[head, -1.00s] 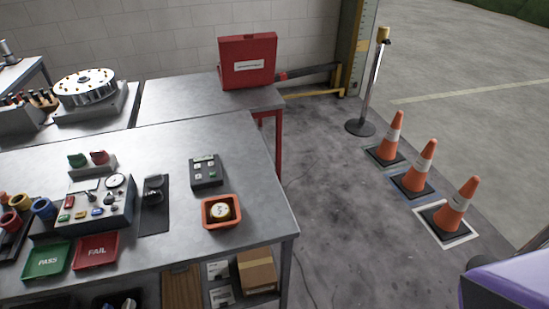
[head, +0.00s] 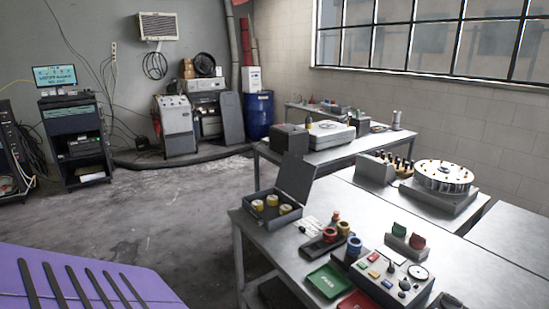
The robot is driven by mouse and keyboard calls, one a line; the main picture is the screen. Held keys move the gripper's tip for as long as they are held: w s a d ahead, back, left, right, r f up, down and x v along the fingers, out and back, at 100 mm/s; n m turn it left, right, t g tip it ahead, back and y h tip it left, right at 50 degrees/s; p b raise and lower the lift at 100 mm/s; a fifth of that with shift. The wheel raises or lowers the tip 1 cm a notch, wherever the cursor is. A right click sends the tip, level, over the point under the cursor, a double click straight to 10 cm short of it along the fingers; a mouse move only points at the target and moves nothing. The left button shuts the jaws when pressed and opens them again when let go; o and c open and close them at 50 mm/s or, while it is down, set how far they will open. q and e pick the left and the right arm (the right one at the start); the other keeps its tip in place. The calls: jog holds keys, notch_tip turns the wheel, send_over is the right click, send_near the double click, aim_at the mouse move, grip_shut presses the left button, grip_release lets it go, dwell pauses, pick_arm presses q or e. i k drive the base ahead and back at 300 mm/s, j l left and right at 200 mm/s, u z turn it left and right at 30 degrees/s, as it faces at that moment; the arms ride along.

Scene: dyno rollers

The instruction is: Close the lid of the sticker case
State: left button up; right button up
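A dark grey case (head: 270,213), which looks like the sticker case, sits on the near left corner of the metal workbench in the head view. Its lid (head: 295,178) stands open, raised and tilted back on the right side. Several round yellow-and-white pieces (head: 271,200) lie inside the case. Neither of my grippers shows, so their state and distance from the case cannot be seen.
The workbench (head: 366,212) also holds ring holders (head: 328,238), a green tray (head: 325,281) and a button panel (head: 392,272). A purple slotted surface (head: 90,280) fills the lower left. The floor (head: 150,215) left of the bench is clear.

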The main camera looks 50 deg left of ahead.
aim_at(296, 176)
jog(key=u, duration=1.4)
